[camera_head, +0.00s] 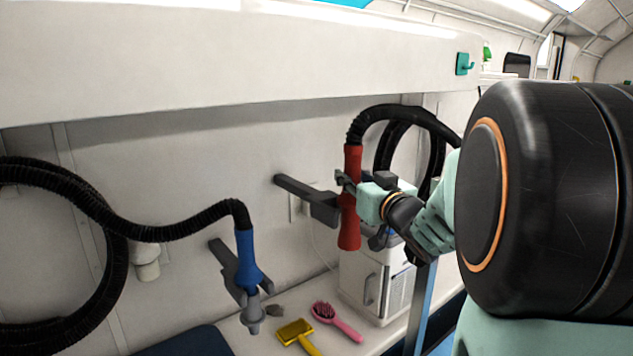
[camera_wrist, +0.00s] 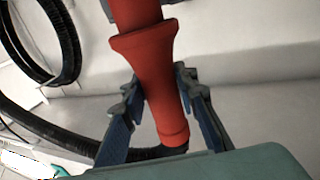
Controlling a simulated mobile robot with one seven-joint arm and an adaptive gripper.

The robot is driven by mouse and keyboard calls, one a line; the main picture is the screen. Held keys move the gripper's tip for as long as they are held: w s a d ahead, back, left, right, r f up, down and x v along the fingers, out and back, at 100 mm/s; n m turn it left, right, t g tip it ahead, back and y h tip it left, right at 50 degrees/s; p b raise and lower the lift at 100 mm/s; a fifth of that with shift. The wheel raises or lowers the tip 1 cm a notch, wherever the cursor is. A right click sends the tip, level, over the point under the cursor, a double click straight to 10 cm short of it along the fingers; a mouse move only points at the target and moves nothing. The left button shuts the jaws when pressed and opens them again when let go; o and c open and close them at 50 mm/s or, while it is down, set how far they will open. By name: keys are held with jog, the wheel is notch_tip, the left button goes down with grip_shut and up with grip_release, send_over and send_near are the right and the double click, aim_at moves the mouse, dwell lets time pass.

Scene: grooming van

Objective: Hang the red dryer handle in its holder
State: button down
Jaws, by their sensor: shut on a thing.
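The red dryer handle (camera_head: 349,233) is upright, with its black hose (camera_head: 383,112) joined at its top end. My gripper (camera_head: 347,184) is shut on its upper part, reaching in from the right. In the wrist view the red handle (camera_wrist: 145,65) passes between both fingers (camera_wrist: 158,88). A dark grey holder (camera_head: 305,195) juts from the wall, and its forked end lies right at the handle's left side, level with its middle. The head view does not show clearly whether the handle sits inside the fork or only beside it. The holder is not identifiable in the wrist view.
A blue dryer handle (camera_head: 246,262) hangs in a second holder (camera_head: 224,262) on the left. A yellow brush (camera_head: 296,334) and a pink brush (camera_head: 337,320) lie on the counter below. A white cabinet (camera_head: 362,280) stands behind and below the red handle.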

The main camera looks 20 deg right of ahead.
jog(key=shift+w+a+r+b, duration=0.15)
jog(key=shift+w+a, duration=0.15)
jog(key=shift+w, duration=0.55)
jog(key=shift+w+a+f+b, duration=0.15)
jog(key=shift+w+a, duration=0.2)
jog(key=shift+w, duration=0.5)
jog(key=shift+w+a+r+b, duration=0.15)
jog(key=shift+w+a, duration=0.15)
jog(key=shift+w, duration=0.55)
jog(key=shift+f, duration=0.25)
jog(key=shift+f+b, duration=0.4)
jog(key=shift+b, duration=0.15)
